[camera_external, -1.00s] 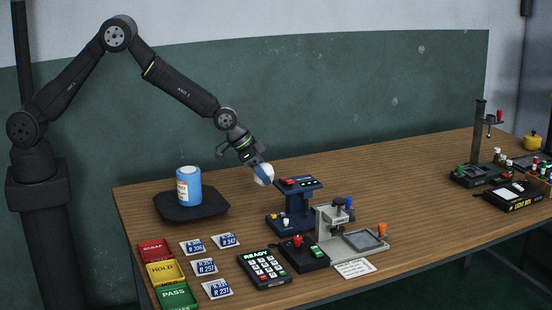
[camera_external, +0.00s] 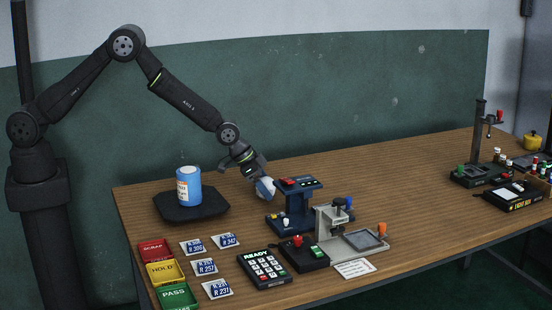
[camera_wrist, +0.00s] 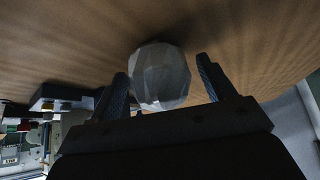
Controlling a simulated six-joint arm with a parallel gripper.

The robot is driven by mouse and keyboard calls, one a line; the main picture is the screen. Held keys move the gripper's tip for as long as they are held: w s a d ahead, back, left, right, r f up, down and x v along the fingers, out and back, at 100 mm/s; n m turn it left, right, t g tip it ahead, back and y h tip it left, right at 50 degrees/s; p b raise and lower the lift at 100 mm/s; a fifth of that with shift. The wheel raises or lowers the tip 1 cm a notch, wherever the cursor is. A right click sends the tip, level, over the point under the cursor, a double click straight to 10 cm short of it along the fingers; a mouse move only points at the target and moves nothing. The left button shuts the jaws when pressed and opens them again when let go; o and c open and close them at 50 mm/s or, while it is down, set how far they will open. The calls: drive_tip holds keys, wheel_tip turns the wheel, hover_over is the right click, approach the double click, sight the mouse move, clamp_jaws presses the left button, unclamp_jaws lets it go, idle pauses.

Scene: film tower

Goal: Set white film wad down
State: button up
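The white film wad (camera_wrist: 160,76) is a pale, faceted lump between my fingertips in the wrist view. In the external view the wad (camera_external: 269,184) shows just behind the dark blue control stand, partly covered by a blue finger. My gripper (camera_external: 261,187) points down and to the right, low over the wooden table. In the wrist view my gripper (camera_wrist: 163,74) has its fingers spread around the wad, with a visible gap on the right side and a very narrow one, if any, on the left. Whether the wad rests on the table is hard to tell.
The dark blue stand (camera_external: 297,205) is close on the right. A blue-and-white can (camera_external: 188,188) stands on a black tray (camera_external: 171,216) to the left. A keypad (camera_external: 264,268), label cards and coloured trays (camera_external: 164,273) fill the front. The table behind is clear.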

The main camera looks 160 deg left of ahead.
drive_tip(key=shift+r, duration=0.3)
drive_tip(key=v, duration=1.2)
drive_tip(key=shift+f, duration=0.15)
drive_tip(key=x, duration=1.2)
drive_tip(key=shift+f, duration=0.15)
drive_tip(key=shift+r, duration=0.2)
